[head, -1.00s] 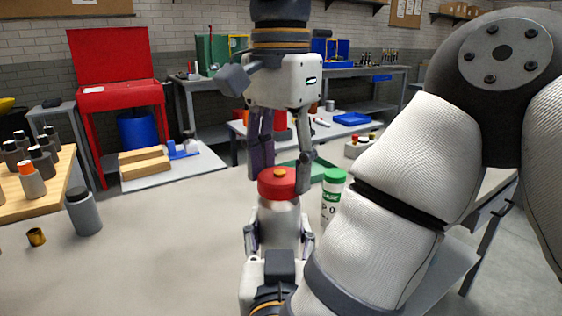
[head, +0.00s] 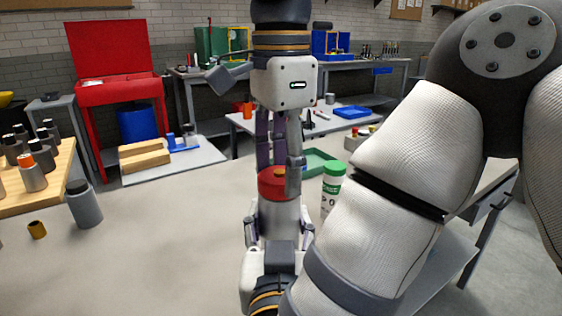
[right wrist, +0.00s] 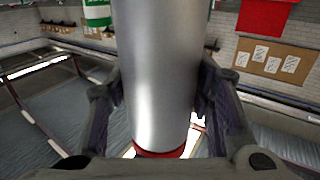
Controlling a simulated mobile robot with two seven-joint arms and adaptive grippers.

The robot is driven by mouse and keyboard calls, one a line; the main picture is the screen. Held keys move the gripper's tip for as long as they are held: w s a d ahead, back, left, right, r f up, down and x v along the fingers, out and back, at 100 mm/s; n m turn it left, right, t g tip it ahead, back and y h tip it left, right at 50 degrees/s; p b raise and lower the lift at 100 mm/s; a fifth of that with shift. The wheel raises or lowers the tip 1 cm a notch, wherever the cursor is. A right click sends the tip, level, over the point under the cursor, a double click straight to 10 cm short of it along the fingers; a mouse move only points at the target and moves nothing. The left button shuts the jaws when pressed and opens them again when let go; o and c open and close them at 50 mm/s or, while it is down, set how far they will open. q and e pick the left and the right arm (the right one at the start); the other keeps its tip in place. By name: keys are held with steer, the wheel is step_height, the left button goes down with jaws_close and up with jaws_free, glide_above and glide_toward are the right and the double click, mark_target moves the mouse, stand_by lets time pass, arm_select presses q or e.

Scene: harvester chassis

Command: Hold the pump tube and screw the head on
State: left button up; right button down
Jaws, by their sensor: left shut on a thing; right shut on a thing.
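The pump tube (head: 279,220) is a silver cylinder standing upright in the middle of the head view. It fills the middle of the right wrist view (right wrist: 158,70), with a red ring at the picture's lower end. My right gripper (head: 278,230) is shut on the tube from the near side, one finger on each side. The red pump head (head: 269,186) sits at the tube's top; a small brass piece on it is partly hidden. My left gripper (head: 279,179) points down from above, shut on the head. I cannot tell how far the head is threaded.
A white bottle with a green cap (head: 332,188) stands close right of the tube. A green tray (head: 318,162) lies behind. The left tabletop is mostly clear.

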arm_select(q)
steer(key=m, duration=0.4)
steer(key=shift+m, duration=0.3)
steer(key=m, duration=0.3)
steer(key=shift+s+m, duration=0.1)
steer(key=shift+m, duration=0.3)
steer(key=m, duration=1.1)
steer(key=shift+a+m, duration=0.1)
steer(key=shift+m, duration=0.3)
steer(key=m, duration=0.3)
steer(key=shift+m, duration=0.4)
steer(key=m, duration=0.6)
steer(key=shift+a+m, duration=0.1)
steer(key=shift+m, duration=0.3)
